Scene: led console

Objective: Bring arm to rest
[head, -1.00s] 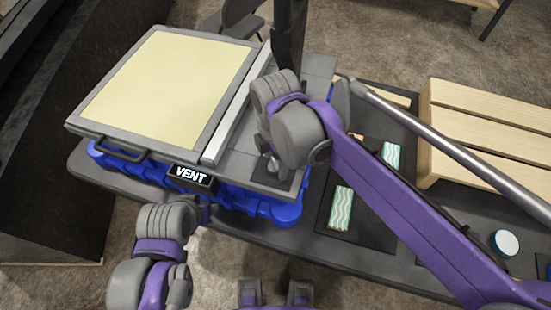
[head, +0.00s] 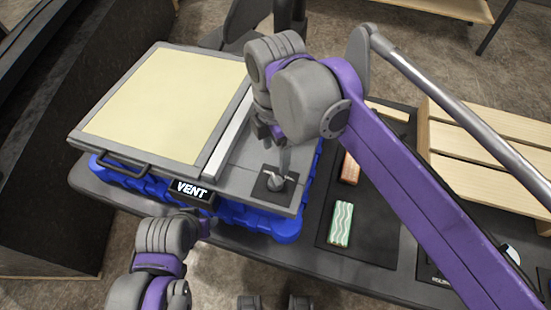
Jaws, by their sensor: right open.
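My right gripper (head: 278,148) hangs over the right part of the console, just above and behind a small grey knob (head: 275,183) on a dark square plate. It is open, its fingers are partly hidden by my wrist, and nothing shows between them. A small gap seems to separate it from the knob. The console (head: 232,170) has a large cream panel (head: 165,105) and a lit VENT sign (head: 190,191) on its front edge. My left gripper (head: 205,226) is low at left, in front of the console; its fingers are too hidden to read.
The console sits on a blue base (head: 255,220) on a dark table (head: 345,262). A green wavy-patterned block (head: 340,224) and an orange block (head: 350,168) lie to the right. A slatted wooden crate (head: 470,145) stands farther right. My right arm crosses over this area.

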